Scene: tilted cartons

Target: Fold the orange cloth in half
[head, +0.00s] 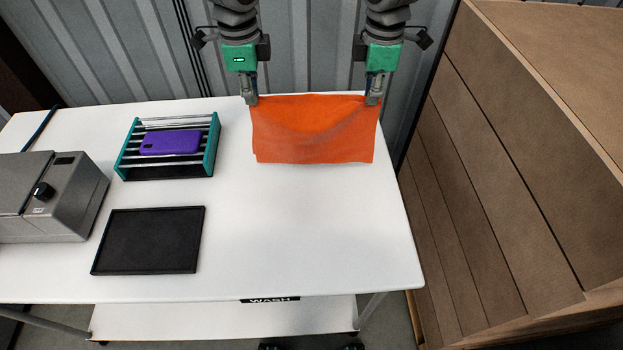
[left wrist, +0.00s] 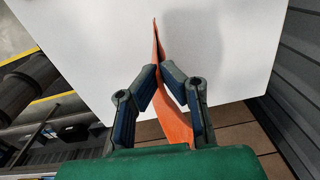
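The orange cloth (head: 314,135) is at the far right edge of the white table in the head view. It hangs stretched between my two grippers, with its upper edge sagging slightly and its lower edge at or close to the tabletop; I cannot tell whether it touches. My left gripper (head: 249,98) is shut on its upper left corner. My right gripper (head: 374,98) is shut on its upper right corner. In the left wrist view the cloth (left wrist: 174,119) shows nearly edge-on, pinched between the left gripper's fingertips (left wrist: 160,70).
On the white table (head: 300,235), a teal rack (head: 214,145) holds a purple phone-like object (head: 170,143). A black tray (head: 150,240) and a grey machine (head: 60,195) are at left. The table's centre and right front are clear.

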